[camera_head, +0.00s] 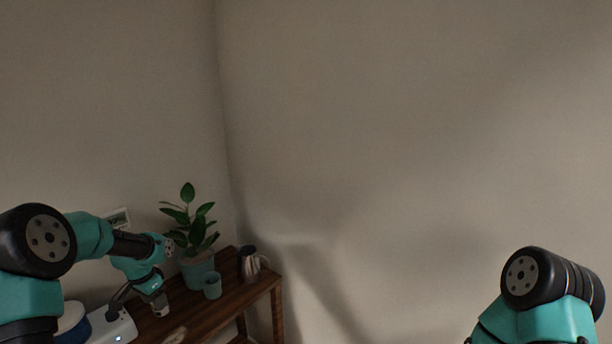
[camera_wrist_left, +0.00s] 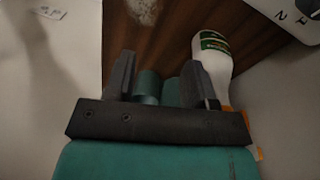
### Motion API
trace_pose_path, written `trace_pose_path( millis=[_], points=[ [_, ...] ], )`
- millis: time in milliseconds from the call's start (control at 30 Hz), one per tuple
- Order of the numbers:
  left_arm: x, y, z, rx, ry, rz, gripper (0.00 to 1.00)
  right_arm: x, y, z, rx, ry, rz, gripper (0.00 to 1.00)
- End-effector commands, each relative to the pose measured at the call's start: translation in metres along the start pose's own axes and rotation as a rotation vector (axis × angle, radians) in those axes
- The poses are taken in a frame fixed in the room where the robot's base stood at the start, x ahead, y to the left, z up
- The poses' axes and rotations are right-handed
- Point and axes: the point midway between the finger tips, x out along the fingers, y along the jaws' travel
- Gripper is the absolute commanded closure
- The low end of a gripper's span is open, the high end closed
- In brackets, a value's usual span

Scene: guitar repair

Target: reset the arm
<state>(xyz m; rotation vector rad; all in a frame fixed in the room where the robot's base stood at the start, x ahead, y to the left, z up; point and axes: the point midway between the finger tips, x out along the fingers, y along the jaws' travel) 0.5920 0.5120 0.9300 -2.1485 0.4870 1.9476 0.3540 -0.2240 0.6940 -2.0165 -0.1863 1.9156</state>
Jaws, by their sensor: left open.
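My left arm comes in from the left in the head view, bent down over the shelf. Its gripper (camera_head: 114,308) is small and dark there. In the left wrist view the two black fingers of the left gripper (camera_wrist_left: 158,72) are apart, so it is open. Teal rounded shapes show between the fingers; I cannot tell what they are. A white bottle (camera_wrist_left: 213,50) with a dark green label lies just beyond the right finger. My right arm shows only as a teal and black joint at the lower right of the head view; its gripper is out of view.
A dark wooden shelf (camera_head: 262,284) stands in the corner with a potted plant (camera_head: 198,262), a teal cup (camera_head: 212,286) and a striped mug (camera_head: 248,264). A white device (camera_head: 113,330) is at the lower left. Bare walls fill the upper view.

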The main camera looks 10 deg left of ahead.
Motion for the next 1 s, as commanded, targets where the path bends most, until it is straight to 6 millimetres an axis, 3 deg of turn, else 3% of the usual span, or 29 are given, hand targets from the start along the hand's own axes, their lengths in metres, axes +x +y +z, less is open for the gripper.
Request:
trace_pose_path(
  millis=[33,100,333,467,600,800,1000],
  points=[
    [0.024,0.022,-0.005,0.001,0.007,0.03,0.5,0.0,0.0,0.0,0.0,0.0,0.0,0.57],
    [0.051,0.049,-0.009,-0.01,0.025,0.063,0.5,0.0,0.0,0.0,0.0,0.0,0.0,0.57],
    [0.132,0.142,-0.004,-0.078,0.055,0.158,0.5,0.0,0.0,0.0,0.0,0.0,0.0,0.57],
    [0.175,0.195,0.017,-0.158,0.055,0.195,0.5,0.0,0.0,0.0,0.0,0.0,0.0,0.57],
    [0.215,0.252,0.056,-0.287,0.045,0.222,0.5,0.0,0.0,0.0,0.0,0.0,0.0,0.57],
    [0.243,0.316,0.115,-0.463,0.027,0.236,0.5,0.0,0.0,0.0,0.0,0.0,0.0,0.57],
    [0.246,0.338,0.141,-0.54,0.024,0.233,0.5,0.0,0.0,0.0,0.0,0.0,0.0,0.57]
  ],
)
